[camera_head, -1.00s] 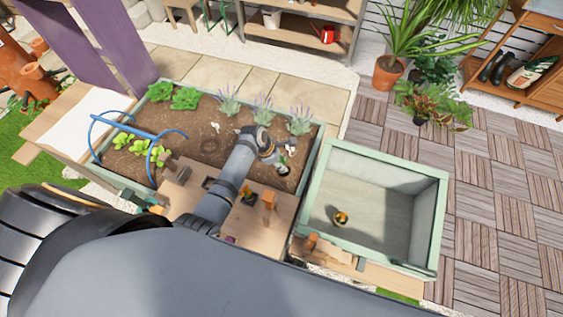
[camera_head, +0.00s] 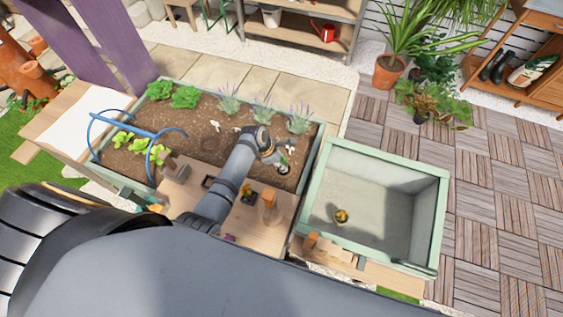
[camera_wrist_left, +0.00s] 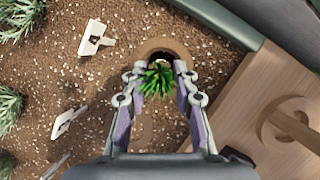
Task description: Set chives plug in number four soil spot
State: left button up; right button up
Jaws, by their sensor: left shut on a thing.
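My left gripper (camera_wrist_left: 158,92) is shut on the chives plug, whose green tuft (camera_wrist_left: 157,80) shows between the fingers in the left wrist view. The plug's body is mostly hidden below the leaves and fingers. A round brown-rimmed soil spot (camera_wrist_left: 176,46) lies right under and beyond the tuft; I cannot tell whether the plug touches it. In the head view the left gripper (camera_head: 282,166) is low over the right end of the planter soil (camera_head: 225,118). White markers (camera_wrist_left: 95,38) stand in the soil; their numbers are not legible. My right gripper is not in view.
Lavender plants (camera_head: 300,122) stand along the planter's back and lettuces (camera_head: 185,97) at its left. A blue-handled frame (camera_head: 140,130) spans the left end. A wooden board (camera_head: 180,200) with a wooden-handled tool (camera_head: 270,205) lies in front. A green-rimmed bin (camera_head: 440,205) stands right.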

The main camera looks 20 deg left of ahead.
pick_arm(q)
jog(key=shift+f+b, duration=0.35)
jog(key=shift+f, duration=0.35)
jog(key=o, duration=1.3)
notch_tip(320, 180, up, 9)
jog(key=p, duration=1)
jog(key=shift+r+p, duration=0.1)
jog(key=shift+p, duration=0.2)
